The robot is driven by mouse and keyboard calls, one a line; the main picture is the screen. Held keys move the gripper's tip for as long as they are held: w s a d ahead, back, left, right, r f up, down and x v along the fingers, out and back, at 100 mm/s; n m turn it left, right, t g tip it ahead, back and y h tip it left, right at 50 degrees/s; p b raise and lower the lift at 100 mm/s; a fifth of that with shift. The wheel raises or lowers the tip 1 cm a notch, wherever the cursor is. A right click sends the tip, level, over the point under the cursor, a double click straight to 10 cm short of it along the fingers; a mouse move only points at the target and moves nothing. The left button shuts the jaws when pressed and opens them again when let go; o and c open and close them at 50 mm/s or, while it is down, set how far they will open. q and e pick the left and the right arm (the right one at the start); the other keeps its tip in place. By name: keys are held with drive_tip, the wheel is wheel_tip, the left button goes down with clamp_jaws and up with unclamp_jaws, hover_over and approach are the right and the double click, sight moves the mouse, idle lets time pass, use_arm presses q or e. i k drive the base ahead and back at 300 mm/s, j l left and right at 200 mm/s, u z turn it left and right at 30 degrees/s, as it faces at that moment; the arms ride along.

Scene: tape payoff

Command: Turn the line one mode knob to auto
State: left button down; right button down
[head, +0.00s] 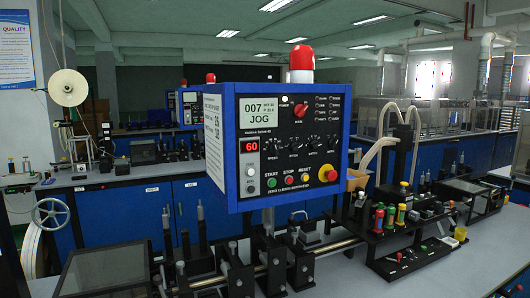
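A blue control box (214,91) with a black front panel stands in the middle of the head view. Its screen (267,112) reads "007" and "JOG". A red knob (301,110), which looks like the mode knob, sits right of the screen, its pointer tilted toward the upper right. The labels around it are too small to read. A red "60" display (250,146) and a row of black dials are below. Neither of my grippers is in view.
Green, red and yellow buttons (304,180) and a red mushroom button (331,175) line the panel's bottom. A red beacon (302,57) tops the box. A similar panel (188,105) stands behind left. Shafts and blocks fill the bench (340,278); pale hoses (378,150) rise at right.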

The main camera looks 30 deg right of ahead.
sight(332, 144)
drive_tip(key=z, duration=1.35)
